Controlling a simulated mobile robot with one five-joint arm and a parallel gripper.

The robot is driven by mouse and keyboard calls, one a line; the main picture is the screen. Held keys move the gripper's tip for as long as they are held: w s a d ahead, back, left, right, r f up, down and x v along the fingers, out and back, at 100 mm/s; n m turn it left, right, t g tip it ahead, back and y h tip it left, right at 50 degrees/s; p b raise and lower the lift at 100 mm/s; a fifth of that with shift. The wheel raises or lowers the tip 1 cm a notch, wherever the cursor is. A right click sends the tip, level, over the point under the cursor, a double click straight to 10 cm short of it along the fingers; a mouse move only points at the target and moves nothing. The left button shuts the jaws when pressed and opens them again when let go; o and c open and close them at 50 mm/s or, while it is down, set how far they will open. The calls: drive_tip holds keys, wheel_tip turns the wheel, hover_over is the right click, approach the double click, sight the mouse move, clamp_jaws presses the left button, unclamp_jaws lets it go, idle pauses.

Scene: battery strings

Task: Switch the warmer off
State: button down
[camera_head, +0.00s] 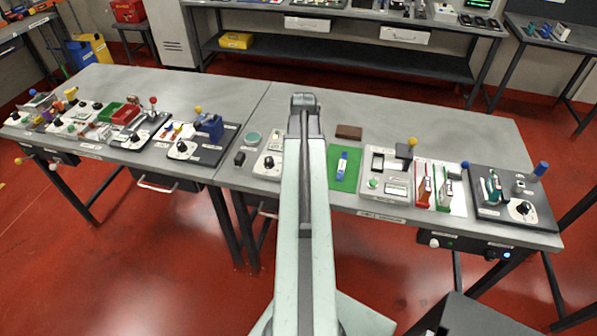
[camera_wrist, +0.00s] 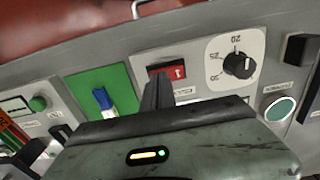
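The panel that looks like the warmer is light grey, with a red rocker switch (camera_wrist: 177,72) in a dark frame and a black dial (camera_wrist: 238,65) on a white scale marked 20, 25 and 30. A white mark shows on the red switch; I cannot tell which side is pressed. In the head view the panel (camera_head: 264,172) is partly hidden behind my arm, which covers the switch. My gripper (camera_wrist: 157,92) has its dark fingers together, empty, with the tips right beside the switch's left part in the wrist view. I cannot tell whether they touch it.
A green mat (camera_head: 344,178) with a blue-topped object lies right of my arm, and a brown block (camera_head: 349,132) behind it. A round green pad (camera_head: 252,138) and a small black block (camera_head: 240,158) are left of the panel. Bare bench lies behind.

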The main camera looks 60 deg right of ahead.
wheel_tip(320, 180, up, 7)
drive_tip(key=p, duration=0.7)
idle(0.4)
drive_tip(key=w+a+f+n+b, duration=0.1)
drive_tip(key=w+a+n, duration=0.2)
drive_tip(key=w+a, duration=0.8)
drive_tip(key=w+a+f+n+b, duration=0.25)
drive_tip(key=w+a, duration=0.65)
drive_tip(key=a, duration=0.5)
drive_tip(key=w+a+n, duration=0.1)
drive_tip(key=a+n, duration=0.8)
drive_tip(key=a, duration=1.6)
drive_tip(key=shift+w+a+f, duration=0.15)
drive_tip(key=shift+w+f, duration=0.1)
drive_tip(key=shift+w, duration=0.1)
